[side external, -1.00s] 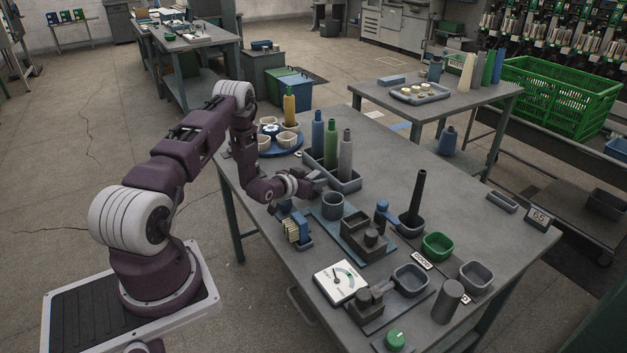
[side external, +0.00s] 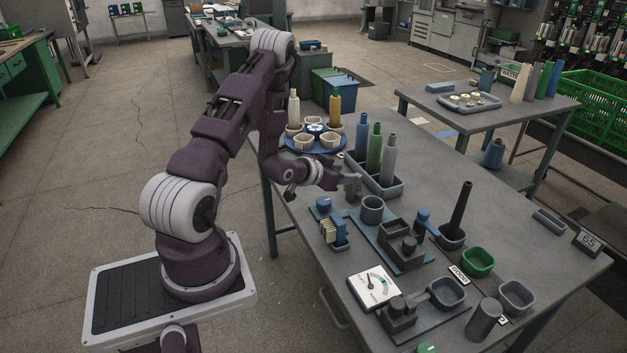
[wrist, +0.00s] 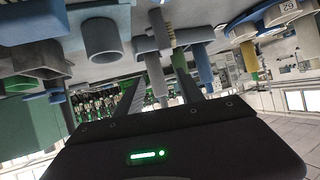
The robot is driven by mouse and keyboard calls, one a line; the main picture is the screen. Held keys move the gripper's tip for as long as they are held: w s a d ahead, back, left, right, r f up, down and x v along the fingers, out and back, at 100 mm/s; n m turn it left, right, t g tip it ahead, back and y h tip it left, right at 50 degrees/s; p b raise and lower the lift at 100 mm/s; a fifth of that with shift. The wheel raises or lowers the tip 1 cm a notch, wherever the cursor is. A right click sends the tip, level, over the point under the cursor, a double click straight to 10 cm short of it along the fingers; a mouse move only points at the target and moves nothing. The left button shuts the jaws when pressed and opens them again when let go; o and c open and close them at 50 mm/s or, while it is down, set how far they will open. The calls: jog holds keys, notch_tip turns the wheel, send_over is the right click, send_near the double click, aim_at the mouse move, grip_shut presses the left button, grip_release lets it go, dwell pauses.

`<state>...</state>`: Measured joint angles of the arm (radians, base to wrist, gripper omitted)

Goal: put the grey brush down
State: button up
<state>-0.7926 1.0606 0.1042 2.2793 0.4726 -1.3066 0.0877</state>
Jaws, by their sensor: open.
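My gripper (side external: 350,184) is low over the near left part of the table, between the bobbin tray and a grey cup. In the wrist view its two dark fingers (wrist: 158,82) stand apart with a gap between them. A small grey block with tan bristles, seemingly the grey brush (wrist: 158,28), shows beyond the fingertips beside the tray. I see no finger closed on it; whether it touches the table is unclear. In the side view I cannot separate it from the gripper. A blue brush-like piece with cream bristles (side external: 328,232) stands nearer the front edge.
The tray (side external: 390,190) holds blue, green and grey bobbins close to my gripper. The grey cup (side external: 372,210) is just right of it. A blue turntable (side external: 315,148) with cups is behind.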

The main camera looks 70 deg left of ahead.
jog(key=w+d+r+m+g, duration=0.1)
jog(key=d+r, duration=0.2)
jog(key=r, duration=0.2)
jog(key=w+d+r, duration=0.2)
jog(key=d+r, duration=0.1)
jog(key=r, duration=0.3)
jog(key=s+d+r+g+h, duration=0.1)
jog(key=s+d+r+g, duration=0.1)
jog(key=s+d+r, duration=0.5)
jog(key=s+d+r+m+g+h, duration=0.1)
jog(key=s+d+r, duration=0.2)
jog(key=s+d, duration=0.5)
jog(key=s+d+r+m+g+h, duration=0.1)
jog(key=s+d+r, duration=0.3)
jog(key=s+d, duration=0.5)
jog(key=s+h, duration=0.1)
jog(key=s, duration=0.3)
jog(key=shift+g+h, duration=0.3)
jog(key=shift+g, duration=0.1)
jog(key=shift+o, duration=0.4)
